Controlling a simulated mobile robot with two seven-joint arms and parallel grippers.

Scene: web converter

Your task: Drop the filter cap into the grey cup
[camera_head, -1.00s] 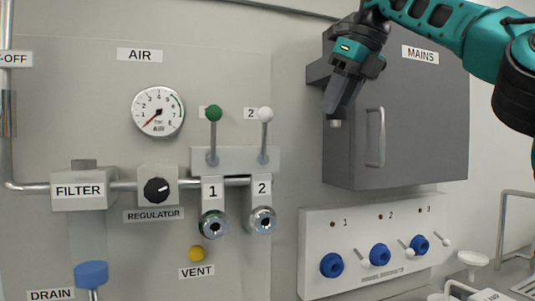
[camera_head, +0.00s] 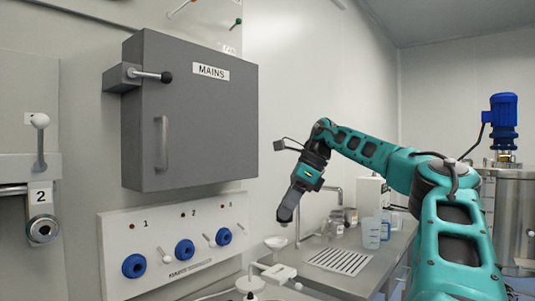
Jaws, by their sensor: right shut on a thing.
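My right gripper (camera_head: 286,213) points down above the counter, in front of the wall. It is shut on a small grey piece at its tips, which I take to be the filter cap; the fingers hide most of it. I cannot make out a grey cup for certain; small containers (camera_head: 335,219) stand on the counter behind and to the right of the gripper. My left gripper is out of the picture.
A counter with a slotted drain plate (camera_head: 338,262) lies below. A translucent blue jug (camera_head: 372,233) stands at its right. A faucet (camera_head: 308,189) rises behind the gripper. The grey MAINS cabinet (camera_head: 200,115) and the socket panel (camera_head: 180,240) are at the left.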

